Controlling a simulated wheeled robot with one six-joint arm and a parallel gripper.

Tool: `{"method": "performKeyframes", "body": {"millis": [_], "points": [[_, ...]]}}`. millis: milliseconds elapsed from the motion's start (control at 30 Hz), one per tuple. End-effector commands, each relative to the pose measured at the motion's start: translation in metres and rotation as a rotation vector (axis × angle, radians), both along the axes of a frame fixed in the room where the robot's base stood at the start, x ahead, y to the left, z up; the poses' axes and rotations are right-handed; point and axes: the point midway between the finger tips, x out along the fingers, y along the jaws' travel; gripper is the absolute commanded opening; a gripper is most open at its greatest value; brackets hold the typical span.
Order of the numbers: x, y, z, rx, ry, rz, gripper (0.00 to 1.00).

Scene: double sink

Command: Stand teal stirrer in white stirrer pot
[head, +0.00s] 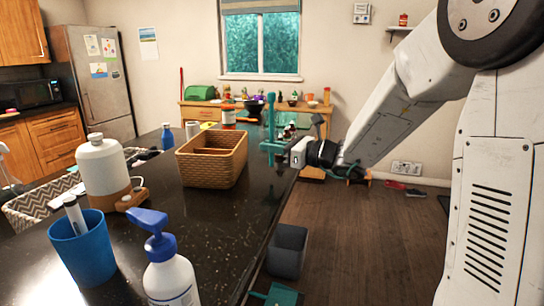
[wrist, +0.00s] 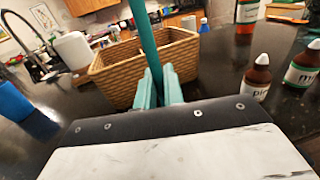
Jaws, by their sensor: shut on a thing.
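My gripper (head: 274,146) is shut on the teal stirrer (head: 271,108) above the right edge of the dark counter. The stirrer stands roughly upright in the head view. In the wrist view the stirrer (wrist: 144,38) rises between the teal fingers of my gripper (wrist: 158,84), leaning slightly left; its lower end is hidden. A small pale cylinder (head: 192,129) stands behind the wicker basket in the head view; I cannot tell whether it is the white stirrer pot. No other clear pot shows.
The wicker basket (head: 213,160) is left of my gripper. Brown bottles (wrist: 257,75) with white caps are at the right of the wrist view.

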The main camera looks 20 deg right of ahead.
Motion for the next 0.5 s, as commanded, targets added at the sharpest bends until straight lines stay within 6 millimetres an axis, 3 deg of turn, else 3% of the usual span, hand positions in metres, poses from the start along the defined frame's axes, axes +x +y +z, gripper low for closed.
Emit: {"method": "performKeyframes", "body": {"millis": [167, 500], "points": [[0.0, 0.0, -0.025, 0.001, 0.003, 0.001, 0.0], [-0.001, 0.0, -0.028, 0.0, 0.001, 0.0, 0.0]]}}
